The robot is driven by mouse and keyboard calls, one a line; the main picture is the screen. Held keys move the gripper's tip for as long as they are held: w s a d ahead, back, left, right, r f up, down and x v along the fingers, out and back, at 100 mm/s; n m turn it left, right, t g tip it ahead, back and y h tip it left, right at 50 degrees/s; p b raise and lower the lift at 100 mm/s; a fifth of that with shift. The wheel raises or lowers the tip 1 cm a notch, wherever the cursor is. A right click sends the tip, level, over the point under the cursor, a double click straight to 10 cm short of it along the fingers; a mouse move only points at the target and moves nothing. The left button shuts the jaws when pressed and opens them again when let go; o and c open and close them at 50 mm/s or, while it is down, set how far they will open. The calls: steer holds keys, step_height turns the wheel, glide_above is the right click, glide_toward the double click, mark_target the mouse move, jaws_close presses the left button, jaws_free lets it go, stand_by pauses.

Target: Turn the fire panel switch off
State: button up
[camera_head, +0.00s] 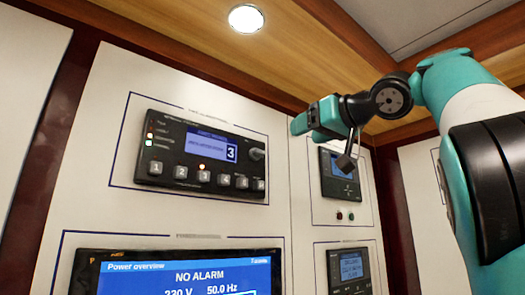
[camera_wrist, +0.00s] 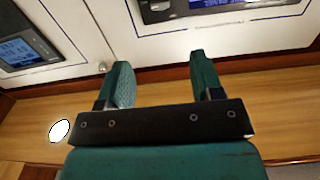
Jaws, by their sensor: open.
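I cannot pick out a switch labelled for the fire panel in either view. A dark panel (camera_head: 207,157) with a small blue screen, a "3" display and a row of numbered buttons is on the white wall at the upper left. Its lettering is too small to read. My gripper (camera_head: 308,120) is raised near the ceiling, right of that panel and above a smaller screen unit. In the wrist view my gripper (camera_wrist: 160,68) has its two teal fingers spread, with nothing between them. Both fingers point toward the wall.
A large screen (camera_head: 180,275) reading "Power overview" and "NO ALARM" is below. A small screen unit (camera_head: 340,177) has red and green indicators under it. Another unit (camera_head: 349,271) is lower right. The wooden ceiling (camera_wrist: 290,120) is close to my gripper.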

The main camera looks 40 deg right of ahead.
mark_target(261, 152)
steer(key=w+p, duration=0.1)
steer(key=w, duration=0.4)
steer(key=w+p, duration=0.1)
steer(key=w, duration=0.4)
steer(key=w+p, duration=0.1)
steer(key=w, duration=0.5)
steer(key=shift+a, duration=0.3)
steer(key=shift+f, duration=0.1)
steer(key=c, duration=0.9)
